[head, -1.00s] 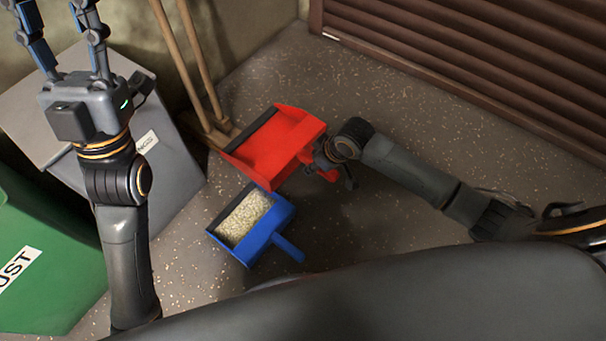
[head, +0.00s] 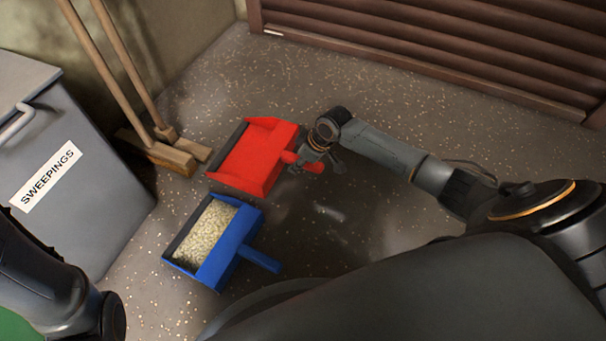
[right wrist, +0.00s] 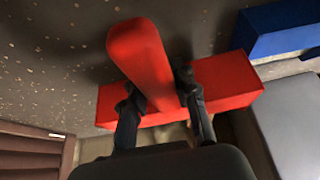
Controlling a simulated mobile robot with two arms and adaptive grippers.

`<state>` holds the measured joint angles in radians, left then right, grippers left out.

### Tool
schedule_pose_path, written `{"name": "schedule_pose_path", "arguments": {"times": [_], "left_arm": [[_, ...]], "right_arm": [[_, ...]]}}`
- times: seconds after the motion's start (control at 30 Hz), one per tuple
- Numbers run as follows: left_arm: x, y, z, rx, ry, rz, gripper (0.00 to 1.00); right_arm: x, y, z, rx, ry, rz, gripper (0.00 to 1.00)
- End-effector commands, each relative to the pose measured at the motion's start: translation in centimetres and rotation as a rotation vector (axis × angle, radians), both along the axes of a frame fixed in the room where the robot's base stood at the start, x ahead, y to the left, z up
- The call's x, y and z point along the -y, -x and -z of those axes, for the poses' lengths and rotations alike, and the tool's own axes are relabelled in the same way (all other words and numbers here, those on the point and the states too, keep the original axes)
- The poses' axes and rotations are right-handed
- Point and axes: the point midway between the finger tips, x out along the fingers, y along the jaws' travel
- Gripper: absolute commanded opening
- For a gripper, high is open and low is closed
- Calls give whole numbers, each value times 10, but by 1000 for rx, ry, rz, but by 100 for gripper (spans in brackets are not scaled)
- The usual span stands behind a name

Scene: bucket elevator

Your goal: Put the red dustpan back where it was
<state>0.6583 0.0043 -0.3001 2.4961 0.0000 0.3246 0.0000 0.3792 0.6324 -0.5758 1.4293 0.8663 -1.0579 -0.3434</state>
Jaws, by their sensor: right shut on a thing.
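The red dustpan (head: 246,168) is at the middle left of the head view, just beyond the blue dustpan, and looks empty. It appears level and at or close to the floor; I cannot tell if it touches. My right gripper (head: 310,164) is shut on its handle. In the right wrist view the red handle (right wrist: 138,55) stands between the two fingers of my right gripper (right wrist: 160,92), with the red pan body (right wrist: 225,85) behind them. My left gripper is out of view; only a link of my left arm shows at lower left.
The blue dustpan (head: 235,250), holding pale grainy sweepings (head: 203,232), sits close to the red one. Two brooms (head: 175,152) lean at the wall beside a grey bin (head: 95,215) labelled SWEEPINGS. A brown slatted shutter (head: 430,45) stands behind. Floor towards the shutter is clear.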

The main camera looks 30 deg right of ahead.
Motion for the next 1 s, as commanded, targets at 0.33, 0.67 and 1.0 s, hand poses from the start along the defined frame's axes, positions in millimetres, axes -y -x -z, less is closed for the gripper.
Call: {"name": "schedule_pose_path", "arguments": {"times": [0.33, 0.67, 1.0], "left_arm": [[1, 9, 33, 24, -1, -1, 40], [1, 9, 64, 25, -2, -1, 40], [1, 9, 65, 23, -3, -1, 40]], "right_arm": [[24, -18, 39, 1, -2, 0, 0], [31, -23, 74, -1, 0, 0, 0], [31, -23, 78, 0, 0, -1, 0]]}}
